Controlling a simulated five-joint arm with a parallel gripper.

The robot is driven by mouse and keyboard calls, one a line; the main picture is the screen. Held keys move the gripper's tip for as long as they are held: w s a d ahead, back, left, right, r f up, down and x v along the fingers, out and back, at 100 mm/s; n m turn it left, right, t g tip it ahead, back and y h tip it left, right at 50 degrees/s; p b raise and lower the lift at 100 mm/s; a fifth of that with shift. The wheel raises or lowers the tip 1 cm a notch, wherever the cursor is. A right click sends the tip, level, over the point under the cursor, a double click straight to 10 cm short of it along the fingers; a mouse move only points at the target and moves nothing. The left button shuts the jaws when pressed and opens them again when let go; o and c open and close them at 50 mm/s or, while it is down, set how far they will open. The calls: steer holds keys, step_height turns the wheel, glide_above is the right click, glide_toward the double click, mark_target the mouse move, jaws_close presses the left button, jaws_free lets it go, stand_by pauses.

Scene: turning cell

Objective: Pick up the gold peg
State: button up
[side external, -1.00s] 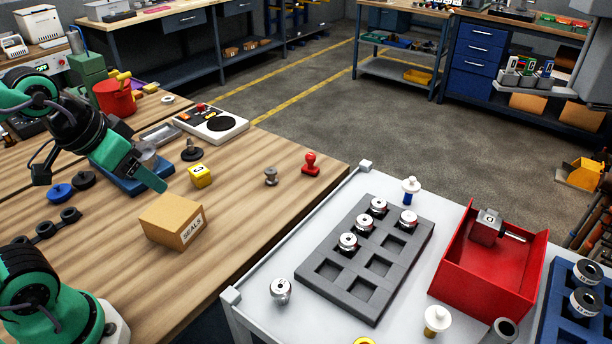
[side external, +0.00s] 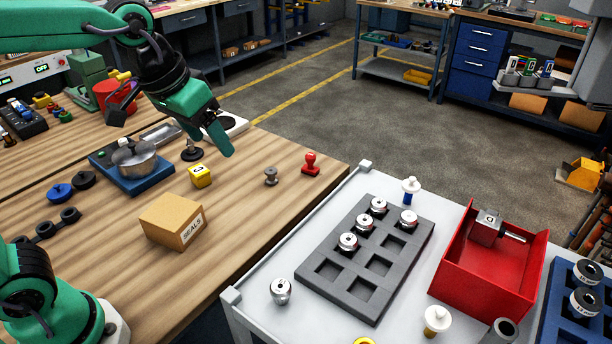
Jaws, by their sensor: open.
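A similar white-topped peg with a blue lower part (side external: 411,190) stands farther back, beyond the grey tray. My gripper (side external: 211,143) is open and empty, high over the back of the wooden bench. It is far up and left of the gold peg.
A grey tray (side external: 342,291) holds several silver parts. The red bin (side external: 468,291) contains a metal block with a shaft. A SEALS box (side external: 170,222), yellow cube (side external: 200,176) and red stamp (side external: 310,165) stand on the bench.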

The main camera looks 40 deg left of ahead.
steer(key=w+d+g, duration=0.1)
steer(key=w+d, duration=0.6)
steer(key=d, duration=0.2)
steer(key=m+g, duration=0.2)
steer(key=g, duration=0.1)
glide_toward(440, 314)
steer(key=shift+y, duration=0.4)
steer(key=f, duration=0.2)
steer(key=w+f, duration=0.1)
steer(key=f, duration=0.2)
steer(key=shift+w+d, duration=0.1)
steer(key=shift+d+f, duration=0.2)
steer(key=shift+f, duration=3.95)
